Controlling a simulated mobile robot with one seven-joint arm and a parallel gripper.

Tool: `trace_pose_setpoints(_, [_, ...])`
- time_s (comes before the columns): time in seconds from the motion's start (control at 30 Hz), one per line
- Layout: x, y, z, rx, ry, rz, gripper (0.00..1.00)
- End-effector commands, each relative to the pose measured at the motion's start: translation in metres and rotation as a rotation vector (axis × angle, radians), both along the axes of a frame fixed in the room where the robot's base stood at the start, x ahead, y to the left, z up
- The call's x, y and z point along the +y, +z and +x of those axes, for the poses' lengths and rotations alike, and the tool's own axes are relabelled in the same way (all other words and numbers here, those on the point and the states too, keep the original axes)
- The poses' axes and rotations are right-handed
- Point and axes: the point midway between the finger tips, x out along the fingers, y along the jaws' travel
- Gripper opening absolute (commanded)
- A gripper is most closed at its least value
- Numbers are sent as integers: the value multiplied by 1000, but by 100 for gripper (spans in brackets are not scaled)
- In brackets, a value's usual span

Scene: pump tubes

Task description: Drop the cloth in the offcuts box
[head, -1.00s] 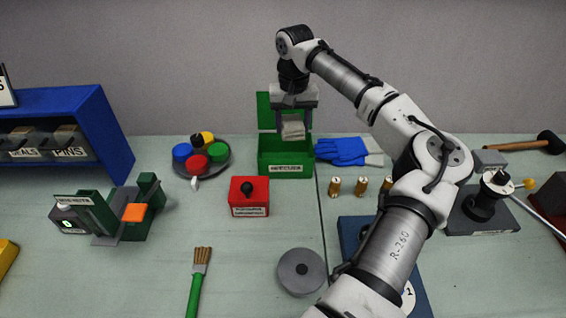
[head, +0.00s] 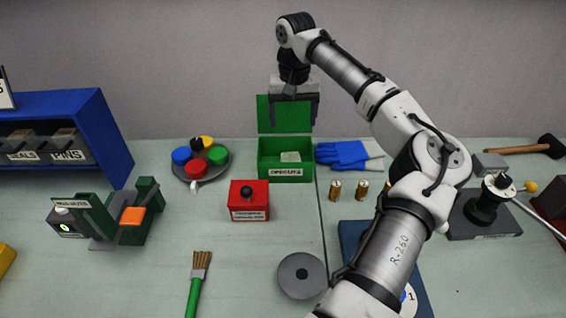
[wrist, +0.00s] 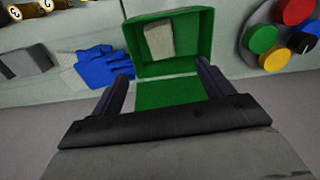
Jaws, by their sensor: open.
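The offcuts box (head: 286,174) is a green box with its lid raised at the back, standing near the rear of the bench. The pale cloth (head: 291,157) lies inside it. The wrist view also shows the cloth (wrist: 159,41) within the green walls of the box (wrist: 198,37). My gripper (head: 293,122) is above the box, in front of the raised lid, with its fingers apart and empty. In the wrist view my gripper (wrist: 160,78) has a wide gap between its fingers, and nothing is held.
Blue gloves (head: 345,154) lie right of the box. A round tray (head: 224,172) with coloured caps is at its left. A red box (head: 249,200) stands in front. Several brass cylinders (head: 335,190) stand front right.

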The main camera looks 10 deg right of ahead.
Motion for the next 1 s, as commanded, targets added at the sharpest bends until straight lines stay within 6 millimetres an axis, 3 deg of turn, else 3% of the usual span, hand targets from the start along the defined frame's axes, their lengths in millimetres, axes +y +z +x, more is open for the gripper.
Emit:
trace_pose_setpoints(0.4, [0,91,0,-2,-1,-3,79])
trace_pose_setpoints(0.6, [0,105,0,0,1,-1,79])
trace_pose_setpoints(1.0, [0,107,0,-1,1,-1,79])
